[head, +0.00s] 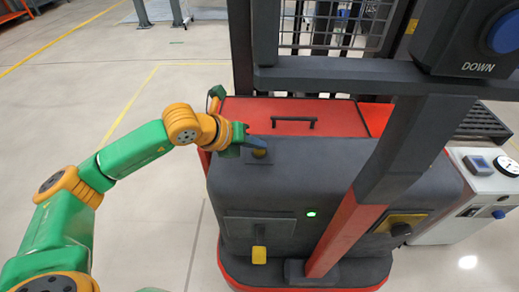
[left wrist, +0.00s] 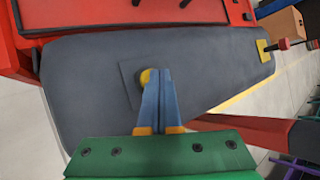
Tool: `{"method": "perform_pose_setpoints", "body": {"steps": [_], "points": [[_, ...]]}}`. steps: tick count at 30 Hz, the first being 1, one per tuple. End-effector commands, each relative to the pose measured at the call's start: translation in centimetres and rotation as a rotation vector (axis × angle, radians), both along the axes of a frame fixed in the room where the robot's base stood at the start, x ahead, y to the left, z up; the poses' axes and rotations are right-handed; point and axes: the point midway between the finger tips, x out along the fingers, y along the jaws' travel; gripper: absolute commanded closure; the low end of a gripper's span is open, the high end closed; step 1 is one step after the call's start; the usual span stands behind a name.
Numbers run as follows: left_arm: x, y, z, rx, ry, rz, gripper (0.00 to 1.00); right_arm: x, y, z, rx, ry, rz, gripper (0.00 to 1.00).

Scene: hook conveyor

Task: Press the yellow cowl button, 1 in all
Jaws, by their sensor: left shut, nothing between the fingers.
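The yellow cowl button (head: 259,153) is a round dull-yellow knob on a square plate on top of the dark grey cowl (head: 330,165). In the left wrist view the button (left wrist: 146,76) shows just left of the fingertips, partly covered by them. My left gripper (head: 262,144) has its blue fingers shut and empty, with the tips at the button's upper edge in the head view. In the left wrist view the shut fingertips (left wrist: 156,71) overlap the button's right side. I cannot tell whether they touch it. My right gripper is not in view.
A dark mast and red-and-grey post (head: 345,235) stand right of the arm. A red lid with a black handle (head: 295,122) lies behind the button. A yellow tab (head: 259,255) and green light (head: 311,213) are on the cowl's front. Open floor (head: 140,215) lies left.

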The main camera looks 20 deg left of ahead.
Motion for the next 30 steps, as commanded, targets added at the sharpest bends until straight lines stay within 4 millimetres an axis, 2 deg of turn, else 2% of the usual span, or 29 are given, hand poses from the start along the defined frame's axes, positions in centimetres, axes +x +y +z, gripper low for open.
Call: {"method": "perform_pose_setpoints", "body": {"steps": [17,30], "points": [[-0.02,-0.01,-0.65,0.0,0.001,-0.001,1.0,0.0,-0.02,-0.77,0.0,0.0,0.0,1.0],[-0.01,-0.01,0.01,0.001,0.002,-0.001,1.0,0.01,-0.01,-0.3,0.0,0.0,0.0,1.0]]}}
